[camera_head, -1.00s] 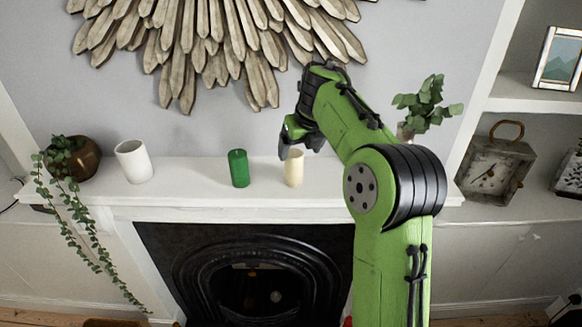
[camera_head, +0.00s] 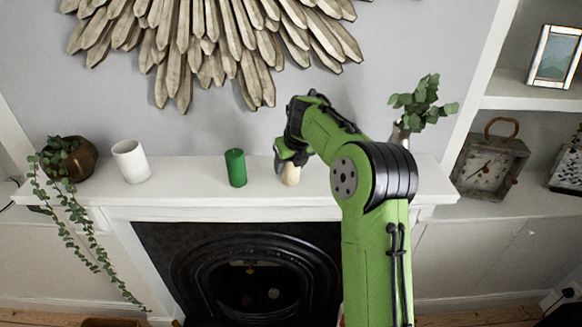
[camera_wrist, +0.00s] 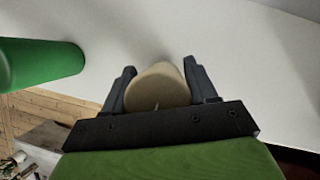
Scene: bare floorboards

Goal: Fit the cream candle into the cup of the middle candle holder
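The cream candle (camera_head: 291,175) stands on the white mantel, its upper part covered by my gripper (camera_head: 286,158) in the head view. In the wrist view the cream candle (camera_wrist: 157,88) with its wick lies between the two dark fingers of my gripper (camera_wrist: 160,80). The fingers are very close to its sides; whether they press on it cannot be told. A green candle (camera_head: 235,168) stands to its left on the mantel and also shows at the left of the wrist view (camera_wrist: 40,62). I see no candle holder in either view.
The mantel (camera_head: 200,197) also bears a white cup-like pot (camera_head: 130,161), a brown pot with a trailing plant (camera_head: 80,158) and a leafy sprig (camera_head: 422,100) in a vase. A spiky wooden wall ornament (camera_head: 215,45) hangs above. The mantel is clear between pot and green candle.

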